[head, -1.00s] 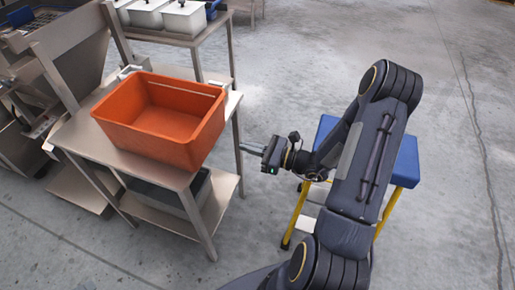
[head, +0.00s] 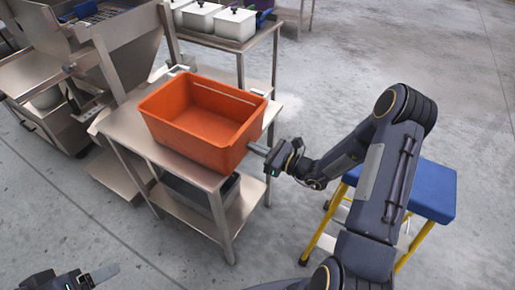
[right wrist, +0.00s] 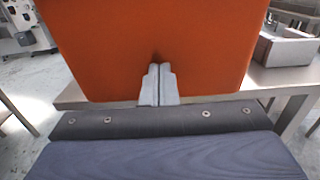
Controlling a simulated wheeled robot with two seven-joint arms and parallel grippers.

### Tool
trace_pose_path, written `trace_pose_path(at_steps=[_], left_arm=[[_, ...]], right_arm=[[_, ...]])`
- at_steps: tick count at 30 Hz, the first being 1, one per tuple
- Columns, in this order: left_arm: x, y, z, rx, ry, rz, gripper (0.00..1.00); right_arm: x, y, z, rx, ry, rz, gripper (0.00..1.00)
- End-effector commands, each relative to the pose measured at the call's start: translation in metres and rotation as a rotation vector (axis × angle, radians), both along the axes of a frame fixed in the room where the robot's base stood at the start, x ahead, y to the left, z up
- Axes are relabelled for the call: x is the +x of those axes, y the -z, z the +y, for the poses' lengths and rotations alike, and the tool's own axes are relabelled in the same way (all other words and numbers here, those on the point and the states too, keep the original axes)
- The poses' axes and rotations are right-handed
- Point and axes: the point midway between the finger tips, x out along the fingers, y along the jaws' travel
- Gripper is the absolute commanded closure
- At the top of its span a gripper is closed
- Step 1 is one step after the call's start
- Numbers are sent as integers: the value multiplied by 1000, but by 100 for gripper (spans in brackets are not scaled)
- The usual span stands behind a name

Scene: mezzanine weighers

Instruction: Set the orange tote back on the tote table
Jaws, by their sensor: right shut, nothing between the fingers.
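The orange tote (head: 207,135) stands upright and empty on the top of a steel table (head: 130,128), close to its near right edge. My right gripper (head: 256,149) is shut and empty at the tote's right side. In the right wrist view its closed fingertips (right wrist: 158,72) are right up against the tote's orange wall (right wrist: 95,45), touching or almost touching it. The tote's far wall base is hidden. My left gripper (head: 95,275) shows only in part at the bottom left, away from the table; its jaw opening is unclear.
A dark bin (head: 190,195) sits on the table's lower shelf. Steel machinery (head: 120,60) stands at the left. Another table with white lidded containers (head: 234,24) is behind. A blue step stool with yellow legs (head: 430,190) stands beside my right arm.

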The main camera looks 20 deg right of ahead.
Motion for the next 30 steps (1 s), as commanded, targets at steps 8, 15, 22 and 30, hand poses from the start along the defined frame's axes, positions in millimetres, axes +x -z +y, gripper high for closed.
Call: trace_pose_path(at_steps=[8,15,22,30], left_arm=[[0,25,0,0,0,0,27],[0,42,0,0,0,0,27],[0,45,0,0,0,0,27],[0,44,0,0,0,0,27]], right_arm=[[51,4,42,1,-7,-6,100],[99,3,79,2,-4,-4,100],[112,0,88,1,-1,-1,100],[111,0,87,1,-1,-1,100]])
